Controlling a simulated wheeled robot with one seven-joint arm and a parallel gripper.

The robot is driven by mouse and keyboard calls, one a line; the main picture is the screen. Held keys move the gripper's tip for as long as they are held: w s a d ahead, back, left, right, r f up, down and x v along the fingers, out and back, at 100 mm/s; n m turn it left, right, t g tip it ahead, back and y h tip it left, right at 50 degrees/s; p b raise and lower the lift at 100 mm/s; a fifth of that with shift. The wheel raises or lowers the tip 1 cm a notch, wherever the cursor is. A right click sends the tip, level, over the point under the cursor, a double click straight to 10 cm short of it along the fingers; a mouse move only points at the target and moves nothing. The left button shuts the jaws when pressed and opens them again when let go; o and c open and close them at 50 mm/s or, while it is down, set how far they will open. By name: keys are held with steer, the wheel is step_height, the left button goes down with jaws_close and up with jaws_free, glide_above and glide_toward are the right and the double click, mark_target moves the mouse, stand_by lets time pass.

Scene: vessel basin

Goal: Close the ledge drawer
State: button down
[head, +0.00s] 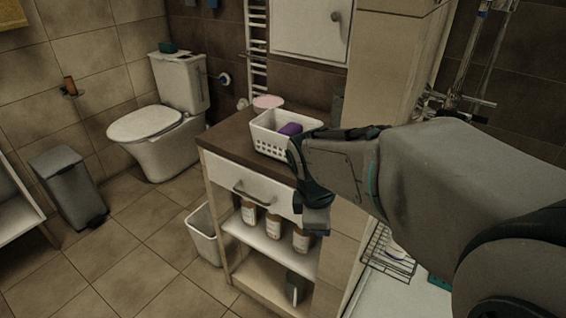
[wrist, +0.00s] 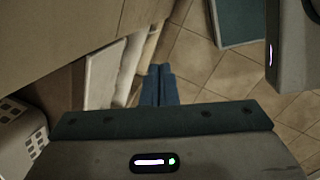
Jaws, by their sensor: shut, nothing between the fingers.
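The ledge drawer (head: 228,179) is a white front with a grey bar handle (head: 252,193), under the brown countertop of a low cabinet. Its front sits close beneath the counter's front edge; I cannot tell whether a small gap remains. My gripper (head: 316,218) hangs at the right end of the drawer front and hides that end. Its fingers are shut together and empty, pointing down. In the wrist view the fingertips (wrist: 158,72) are pressed together beside pale cabinet panels, with floor tiles beyond. I cannot tell whether they touch the drawer.
A white basket (head: 270,143) with a purple item stands on the countertop (head: 232,146) close to my gripper. Several bottles stand on the shelf (head: 256,240) below. A white bin (head: 204,240) is left of the cabinet. The tiled floor (head: 130,255) in front is open.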

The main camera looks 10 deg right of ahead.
steer(key=w+a+r+n+p, duration=0.15)
steer(key=w+a+n, duration=0.45)
steer(key=n, duration=0.7)
steer(key=w+d+f+b, duration=0.4)
steer(key=w+f, duration=0.1)
steer(key=f, duration=0.4)
steer(key=shift+t, duration=0.3)
steer(key=shift+d, duration=0.1)
